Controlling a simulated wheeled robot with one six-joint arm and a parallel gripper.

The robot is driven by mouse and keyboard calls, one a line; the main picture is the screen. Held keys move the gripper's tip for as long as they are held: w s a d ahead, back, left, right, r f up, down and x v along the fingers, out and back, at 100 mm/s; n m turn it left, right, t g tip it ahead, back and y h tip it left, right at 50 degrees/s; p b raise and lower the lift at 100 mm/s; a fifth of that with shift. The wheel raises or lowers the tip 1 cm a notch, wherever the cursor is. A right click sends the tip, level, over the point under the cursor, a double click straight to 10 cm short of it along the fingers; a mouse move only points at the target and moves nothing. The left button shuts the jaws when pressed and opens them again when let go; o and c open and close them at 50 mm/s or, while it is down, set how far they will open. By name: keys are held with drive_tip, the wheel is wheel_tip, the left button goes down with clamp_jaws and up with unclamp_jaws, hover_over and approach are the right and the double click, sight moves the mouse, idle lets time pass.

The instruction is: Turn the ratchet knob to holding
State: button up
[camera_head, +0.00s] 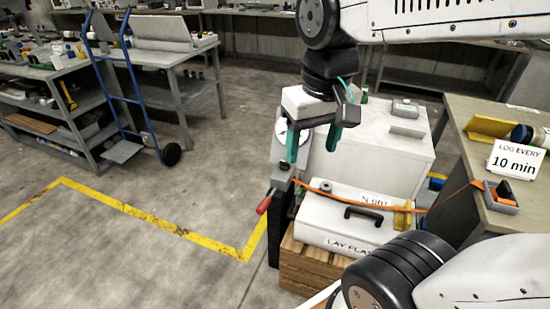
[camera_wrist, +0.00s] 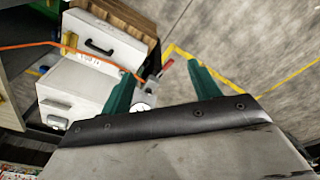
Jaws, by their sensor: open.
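My gripper (camera_head: 311,155) is open and empty, its two green fingers pointing down above the strap post. In the wrist view my gripper (camera_wrist: 159,70) shows its fingers spread wide. A small grey ratchet fitting (camera_head: 281,174) sits on top of a dark post, with a red-gripped lever (camera_head: 264,204) sticking out to the lower left. In the wrist view the red lever (camera_wrist: 167,64) and the fitting (camera_wrist: 152,84) appear between the fingers, with a gap and no contact visible. Which part is the knob, and its setting, are too small to tell.
An orange strap (camera_head: 340,196) runs from the fitting over a white case (camera_head: 335,232) on a wooden crate (camera_head: 305,268). A round dial (camera_head: 281,130) stands behind the gripper, beside a white cabinet (camera_head: 385,150). A bench (camera_head: 510,225) stands right.

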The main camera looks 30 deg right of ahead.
drive_tip(key=w+d+f+m, duration=0.1)
drive_tip(key=w+d+m, duration=0.1)
drive_tip(key=w, duration=0.6)
drive_tip(key=w+d+f+m, duration=0.1)
drive_tip(key=w+d, duration=0.1)
drive_tip(key=w, duration=0.7)
drive_tip(key=m+g, duration=0.1)
drive_tip(key=m, duration=0.6)
hover_over(285, 162)
wheel_tip(285, 162, down, 31)
drive_tip(key=shift+r, duration=0.1)
wheel_tip(285, 162, down, 8)
drive_tip(key=shift+w+r, duration=0.1)
drive_tip(key=c, duration=1)
